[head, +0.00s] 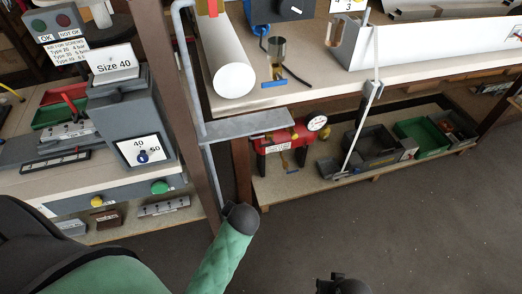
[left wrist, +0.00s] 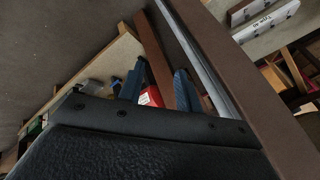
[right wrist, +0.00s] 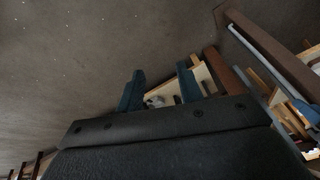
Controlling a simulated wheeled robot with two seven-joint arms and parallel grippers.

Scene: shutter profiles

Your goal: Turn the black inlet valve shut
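I cannot clearly pick out a black inlet valve in any view. A red unit (head: 285,138) with a white label and a round gauge (head: 317,123) stands on the low shelf in the head view; its small fittings are too small to tell apart. A part of it shows red between the fingers in the left wrist view (left wrist: 150,97). My left gripper (left wrist: 158,88) has its two blue fingers apart with nothing between them, some way off the red unit. My right gripper (right wrist: 160,88) is also open and empty, above the floor. Neither gripper's fingers can be made out in the head view.
A brown post (head: 178,110) and a grey bracket (head: 245,126) stand beside the red unit. Above is a bench (head: 330,88) with a white tube (head: 228,65). Grey and green bins (head: 418,135) fill the shelf's right. The floor (head: 400,220) in front is clear.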

